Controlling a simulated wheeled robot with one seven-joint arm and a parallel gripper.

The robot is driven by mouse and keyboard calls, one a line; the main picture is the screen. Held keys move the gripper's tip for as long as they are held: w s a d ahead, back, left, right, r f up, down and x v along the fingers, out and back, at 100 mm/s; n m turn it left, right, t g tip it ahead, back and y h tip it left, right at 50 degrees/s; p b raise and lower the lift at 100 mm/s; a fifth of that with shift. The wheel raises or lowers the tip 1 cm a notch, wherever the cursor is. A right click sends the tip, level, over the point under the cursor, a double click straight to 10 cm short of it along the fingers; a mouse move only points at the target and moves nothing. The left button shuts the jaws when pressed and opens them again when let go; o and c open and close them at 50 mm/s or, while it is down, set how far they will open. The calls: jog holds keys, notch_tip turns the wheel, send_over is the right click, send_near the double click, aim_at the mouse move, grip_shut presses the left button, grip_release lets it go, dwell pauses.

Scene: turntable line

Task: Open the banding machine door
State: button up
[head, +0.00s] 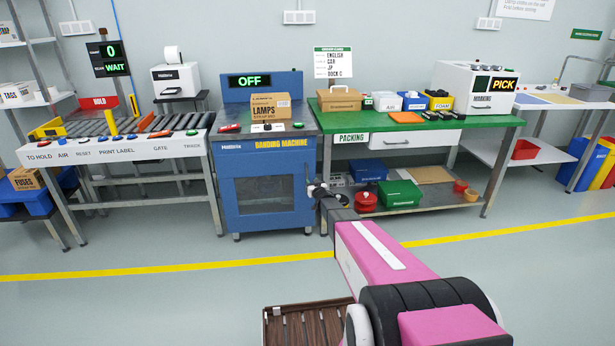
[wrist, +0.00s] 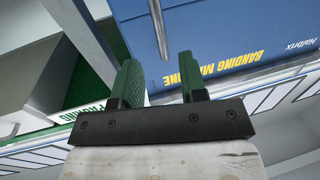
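The blue banding machine (head: 262,80) stands left of centre in the head view, with its display reading OFF. Its front door (head: 231,208), with a dark window, looks shut. My gripper (head: 316,187) is at the door's right edge. In the wrist view the machine (wrist: 225,25) is upside down, and a thin silver bar handle (wrist: 158,25) runs down its blue front. My two green fingers (wrist: 160,70) are apart, with the handle's end showing in the gap between them. I cannot tell if they touch it. In the head view the handle is hidden behind my gripper.
A box labelled LAMPS (head: 270,106) sits on the machine top. The green packing table (head: 470,122) stands close on the right, with a lower shelf of bins. A roller conveyor (head: 130,125) stands on the left. The floor (head: 150,300) in front is mostly clear; a brown slatted tray (head: 305,322) is near me.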

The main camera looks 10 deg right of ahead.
aim_at(307, 176)
jog(key=w, duration=0.2)
jog(key=w+a, duration=0.1)
jog(key=w, duration=0.5)
jog(key=shift+w+a, duration=0.1)
jog(key=shift+a, duration=0.2)
